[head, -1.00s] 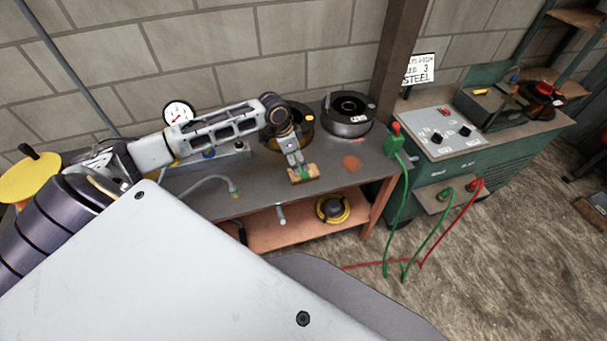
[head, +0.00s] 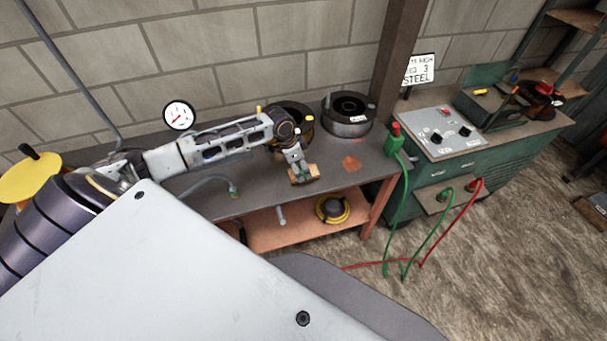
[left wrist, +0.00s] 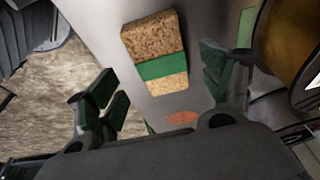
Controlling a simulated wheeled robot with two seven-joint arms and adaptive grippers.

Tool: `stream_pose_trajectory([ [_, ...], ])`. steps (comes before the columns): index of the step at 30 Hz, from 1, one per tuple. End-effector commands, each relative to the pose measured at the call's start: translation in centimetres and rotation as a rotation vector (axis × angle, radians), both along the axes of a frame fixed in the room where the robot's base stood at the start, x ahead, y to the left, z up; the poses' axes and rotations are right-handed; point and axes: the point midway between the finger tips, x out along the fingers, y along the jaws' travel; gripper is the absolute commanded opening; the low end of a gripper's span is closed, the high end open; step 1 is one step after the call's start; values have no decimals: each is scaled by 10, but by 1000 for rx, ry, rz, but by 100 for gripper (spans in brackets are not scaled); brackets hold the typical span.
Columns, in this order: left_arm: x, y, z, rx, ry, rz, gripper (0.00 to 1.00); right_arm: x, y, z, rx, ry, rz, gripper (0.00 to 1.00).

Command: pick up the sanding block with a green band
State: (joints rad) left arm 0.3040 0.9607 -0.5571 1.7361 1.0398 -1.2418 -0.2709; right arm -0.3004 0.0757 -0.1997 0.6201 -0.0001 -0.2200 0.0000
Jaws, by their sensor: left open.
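The sanding block (left wrist: 148,38) is a tan, speckled block with a green band across it, lying on the grey bench top. In the left wrist view it lies ahead of my left gripper (left wrist: 165,90), between the lines of its two open fingers and apart from both. In the head view the block (head: 309,174) is at the bench's front edge, partly hidden by my left gripper (head: 299,166), which is just above it. The jaws are empty. My right gripper is not in view.
A dark round reel (head: 348,112) and a brass-coloured one (head: 297,118) stand at the back of the bench (head: 225,203). A green clamp (head: 396,143) is at the right end. The lower shelf holds a yellow-rimmed coil (head: 332,209).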

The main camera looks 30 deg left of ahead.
Motion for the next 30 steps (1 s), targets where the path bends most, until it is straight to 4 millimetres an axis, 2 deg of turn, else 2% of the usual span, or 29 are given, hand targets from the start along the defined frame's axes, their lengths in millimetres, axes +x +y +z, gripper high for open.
stream_pose_trajectory([
  [6,6,-3,-22,-1,1,-1,80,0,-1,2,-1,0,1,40],
  [12,9,-5,-35,0,0,0,80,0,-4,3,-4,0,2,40],
  [26,9,-5,-36,1,1,-1,80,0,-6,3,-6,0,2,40],
  [30,9,-5,-36,1,1,-1,65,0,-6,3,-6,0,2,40],
])
